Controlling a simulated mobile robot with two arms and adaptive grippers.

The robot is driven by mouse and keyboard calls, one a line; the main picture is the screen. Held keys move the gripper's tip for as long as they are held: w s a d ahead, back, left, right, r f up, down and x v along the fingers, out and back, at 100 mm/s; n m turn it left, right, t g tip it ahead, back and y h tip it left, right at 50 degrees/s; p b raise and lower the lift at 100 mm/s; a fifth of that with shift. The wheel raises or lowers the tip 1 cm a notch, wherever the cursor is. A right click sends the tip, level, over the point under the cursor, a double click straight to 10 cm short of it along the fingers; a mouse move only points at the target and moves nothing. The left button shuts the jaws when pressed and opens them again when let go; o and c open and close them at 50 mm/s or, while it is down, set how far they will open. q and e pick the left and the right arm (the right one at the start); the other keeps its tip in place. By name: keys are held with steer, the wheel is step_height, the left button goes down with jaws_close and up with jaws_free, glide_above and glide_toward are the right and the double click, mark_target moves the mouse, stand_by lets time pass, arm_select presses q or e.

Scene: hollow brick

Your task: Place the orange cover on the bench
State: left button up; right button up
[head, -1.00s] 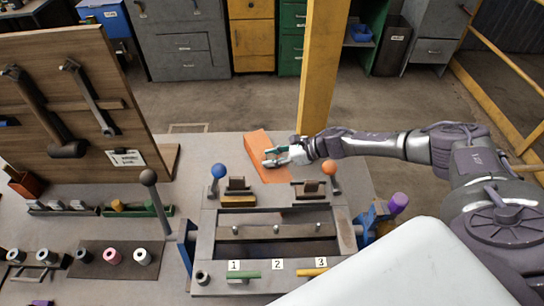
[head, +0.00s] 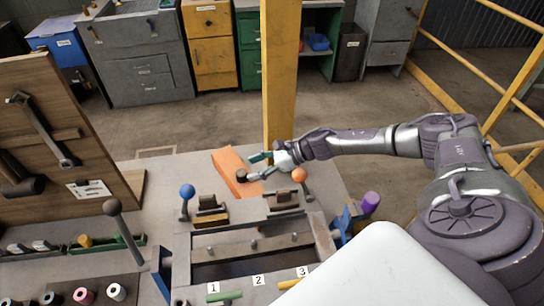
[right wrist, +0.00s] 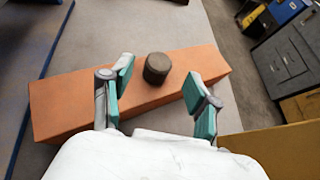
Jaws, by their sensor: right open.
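The orange cover (head: 228,160), a long block with a dark round knob (head: 241,175), lies on the far part of the grey bench (head: 160,178). In the right wrist view the cover (right wrist: 70,105) runs slantwise across the picture, with its knob (right wrist: 157,67) on top. My right gripper (head: 254,166) is open over the cover. In the wrist view its teal-padded fingers (right wrist: 157,92) are spread, and the knob shows ahead of and between them, not gripped. My left gripper is not in view.
A hollow fixture (head: 215,280) with labels 1, 2 and 3 stands in front, with blue and orange ball levers (head: 187,190) near the cover. A yellow post (head: 280,80) rises behind the bench. A wooden tool board (head: 70,130) stands at left.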

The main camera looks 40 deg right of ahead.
steer(key=b+v, duration=0.1)
steer(key=v, duration=0.6)
steer(key=shift+b, duration=0.35)
